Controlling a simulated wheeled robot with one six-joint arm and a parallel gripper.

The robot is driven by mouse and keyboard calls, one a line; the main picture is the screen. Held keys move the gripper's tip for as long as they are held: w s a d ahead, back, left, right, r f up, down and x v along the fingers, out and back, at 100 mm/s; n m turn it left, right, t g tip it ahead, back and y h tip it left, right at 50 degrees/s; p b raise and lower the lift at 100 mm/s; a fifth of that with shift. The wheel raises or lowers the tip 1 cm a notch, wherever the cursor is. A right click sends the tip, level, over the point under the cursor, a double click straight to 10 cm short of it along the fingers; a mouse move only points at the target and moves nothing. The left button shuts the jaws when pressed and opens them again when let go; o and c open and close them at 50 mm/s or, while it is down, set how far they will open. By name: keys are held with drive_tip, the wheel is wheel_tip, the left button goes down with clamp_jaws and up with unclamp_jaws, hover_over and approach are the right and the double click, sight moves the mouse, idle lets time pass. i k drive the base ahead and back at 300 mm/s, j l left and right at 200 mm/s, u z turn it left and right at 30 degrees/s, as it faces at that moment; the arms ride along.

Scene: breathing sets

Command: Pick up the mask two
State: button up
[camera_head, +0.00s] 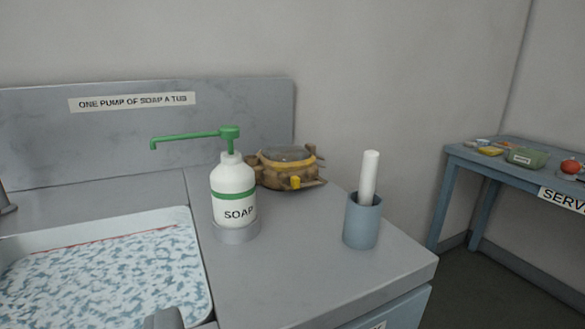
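A brown and tan mask (287,168) with a grey glassy top and yellow parts lies on the grey counter, against the back panel. I cannot read a number on it, so I cannot tell whether it is mask two. The white soap bottle in front hides a little of its left side. I cannot make out my gripper in this view.
The soap bottle (233,190) has a long green pump spout pointing left. A blue-grey cup (362,222) holding a white stick (370,177) stands front right of the mask. A water-filled white tub (206,287) is at left. A blue table (462,158) with several small items stands at far right.

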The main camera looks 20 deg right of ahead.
sight(273, 167)
drive_tip(key=l+u, duration=0.15)
drive_tip(key=l, duration=0.45)
drive_tip(key=l+u, duration=0.15)
drive_tip(key=l, duration=0.45)
drive_tip(key=k+l+u, duration=0.15)
drive_tip(key=l, duration=0.4)
drive_tip(key=l+u, duration=0.15)
drive_tip(key=l, duration=0.45)
drive_tip(key=i+l+u, duration=0.15)
drive_tip(key=l, duration=0.25)
drive_tip(key=i+l+u, duration=0.1)
drive_tip(key=l, duration=0.3)
drive_tip(key=i+l+u, duration=0.15)
drive_tip(key=l, duration=0.25)
drive_tip(key=l+u, duration=0.1)
drive_tip(key=l, duration=0.3)
drive_tip(key=i+l, duration=0.35)
